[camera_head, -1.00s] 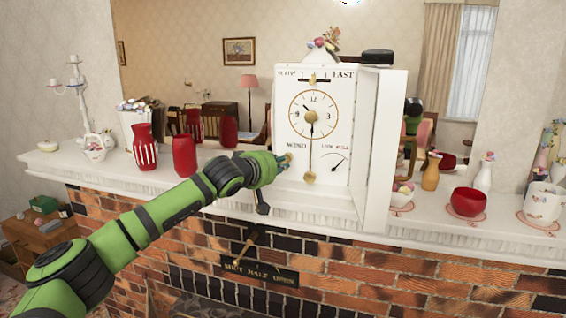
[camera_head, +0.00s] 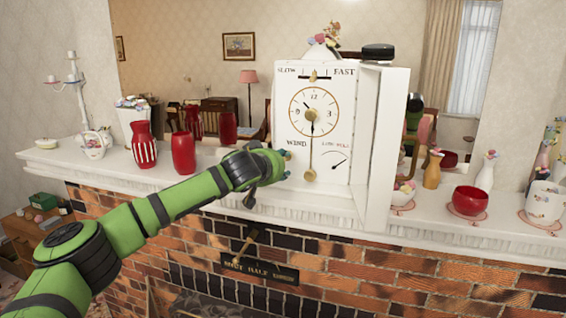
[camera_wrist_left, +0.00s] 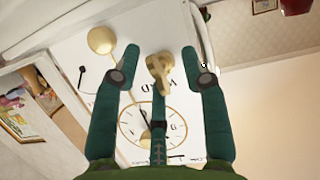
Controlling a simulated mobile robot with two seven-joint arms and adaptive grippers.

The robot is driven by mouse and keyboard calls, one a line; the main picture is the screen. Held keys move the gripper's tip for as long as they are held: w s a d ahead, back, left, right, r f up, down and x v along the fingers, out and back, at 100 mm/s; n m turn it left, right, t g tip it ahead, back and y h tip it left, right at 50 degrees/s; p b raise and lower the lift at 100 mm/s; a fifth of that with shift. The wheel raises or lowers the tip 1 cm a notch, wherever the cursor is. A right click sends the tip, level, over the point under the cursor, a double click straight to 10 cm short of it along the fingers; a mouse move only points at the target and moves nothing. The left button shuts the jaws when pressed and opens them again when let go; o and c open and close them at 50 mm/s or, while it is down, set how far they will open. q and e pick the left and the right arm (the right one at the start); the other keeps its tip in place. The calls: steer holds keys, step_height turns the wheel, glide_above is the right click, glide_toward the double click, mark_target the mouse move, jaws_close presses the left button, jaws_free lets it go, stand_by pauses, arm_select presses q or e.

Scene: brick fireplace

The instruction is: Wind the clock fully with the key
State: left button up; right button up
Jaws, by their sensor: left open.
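The white clock (camera_head: 340,105) stands on the mantel with its door open to the right. Its round dial (camera_head: 313,111), pendulum and WIND lettering show on the front. My left gripper (camera_head: 286,162) is at the lower left of the clock face. In the left wrist view, where the clock appears upside down, a brass key (camera_wrist_left: 158,75) sticks out by the WIND lettering. The open fingers of my left gripper (camera_wrist_left: 160,68) are on both sides of the key, with gaps between. In the head view the key is hidden by the gripper. My right gripper is not in view.
A red bowl (camera_head: 469,201) and a white cup (camera_head: 543,202) stand at the right. The open clock door (camera_head: 385,150) juts forward. A brass lever (camera_head: 243,246) is on the bricks below.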

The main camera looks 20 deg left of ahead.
arm_select(q)
steer(key=shift+o, duration=0.5)
steer(key=shift+s+d+r, duration=0.2)
steer(key=shift+s+r, duration=0.05)
steer(key=shift+w, duration=0.1)
steer(key=shift+w+f, duration=0.1)
steer(key=shift+s+a+f+b, duration=0.1)
steer(key=shift+s+b, duration=1.1)
steer(key=shift+s, duration=0.1)
steer(key=s+b, duration=0.3)
steer(key=s, duration=0.1)
steer(key=shift+s+a, duration=0.1)
steer(key=shift+s, duration=0.2)
